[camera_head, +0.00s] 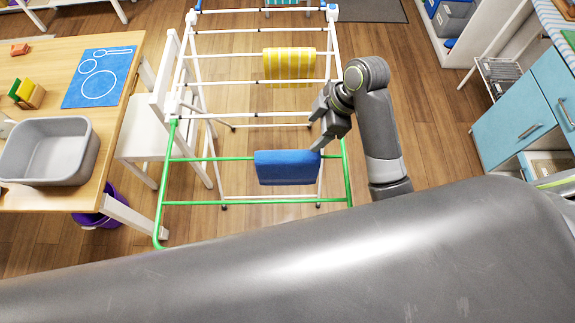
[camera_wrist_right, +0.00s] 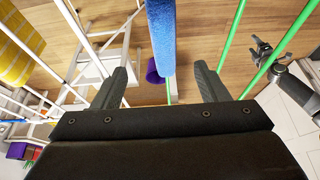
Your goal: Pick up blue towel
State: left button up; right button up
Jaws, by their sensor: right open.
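The blue towel (camera_head: 287,167) hangs folded over a green rod at the near end of the drying rack (camera_head: 250,202). My right gripper (camera_head: 318,128) is at the towel's right end, beside its upper edge. In the right wrist view, the towel (camera_wrist_right: 160,38) shows nearly edge-on in the gap between the two fingers of my right gripper (camera_wrist_right: 160,86). The fingers are wide apart, with clear space on both sides of the towel. My left gripper is outside the head view; what looks like it (camera_wrist_right: 264,50) shows small at the right of the wrist view.
A yellow striped towel (camera_head: 289,65) hangs farther back on the rack. A white chair (camera_head: 150,130) stands left of the rack, by a wooden table (camera_head: 125,70) with a grey tub (camera_head: 88,165). A purple bucket (camera_head: 98,215) is under the table. Blue cabinets (camera_head: 520,110) stand right.

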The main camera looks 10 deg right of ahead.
aim_at(293, 154)
jog(key=p+x, duration=0.2)
jog(key=x, duration=1)
jog(key=shift+s+a+f+p, duration=0.1)
jog(key=shift+a+f+p, duration=0.2)
jog(key=shift+a+p, duration=0.05)
jog(key=p+x, duration=0.1)
jog(key=x, duration=0.2)
jog(key=shift+s+a+r, duration=0.1)
jog(key=shift+s, duration=0.1)
jog(key=shift+x, duration=0.75)
jog(key=shift+f, duration=0.3)
jog(key=c, duration=1.1)
jog(key=shift+r, duration=0.2)
